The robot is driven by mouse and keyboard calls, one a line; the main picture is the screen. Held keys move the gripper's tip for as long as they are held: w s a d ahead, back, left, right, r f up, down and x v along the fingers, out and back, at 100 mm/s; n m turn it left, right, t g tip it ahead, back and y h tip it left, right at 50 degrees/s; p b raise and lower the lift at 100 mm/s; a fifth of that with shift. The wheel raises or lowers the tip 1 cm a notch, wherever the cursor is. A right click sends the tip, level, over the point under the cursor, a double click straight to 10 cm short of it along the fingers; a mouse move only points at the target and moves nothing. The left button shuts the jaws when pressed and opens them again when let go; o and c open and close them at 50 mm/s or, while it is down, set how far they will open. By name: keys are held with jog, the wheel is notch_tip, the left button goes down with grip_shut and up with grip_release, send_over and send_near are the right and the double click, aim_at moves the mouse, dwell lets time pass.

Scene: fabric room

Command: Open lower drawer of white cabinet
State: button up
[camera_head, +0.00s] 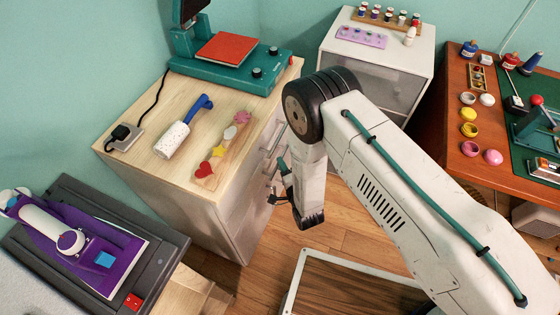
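A cabinet (222,222) with white sides and a pale wood top stands left of centre. Its front faces right and is seen at a steep angle, with metal bar handles (272,150) near the top. The lower part of that front is partly hidden by my arm. An all-white cabinet (376,84) stands at the back, its drawer front partly behind my arm. My gripper (308,220) points down in front of the wood-topped cabinet, close to its handle side. Whether it touches a handle, and how its fingers stand, cannot be made out.
A teal heat press (222,62), a lint roller (172,140) and a tray of colored shapes (226,146) sit on the wood top. A brown table (455,160) stands right. A dark press (85,240) is front left. Wood floor (345,235) shows between.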

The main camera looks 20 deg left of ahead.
jog(key=shift+x, duration=1.55)
grip_shut()
jog(key=shift+d, duration=0.1)
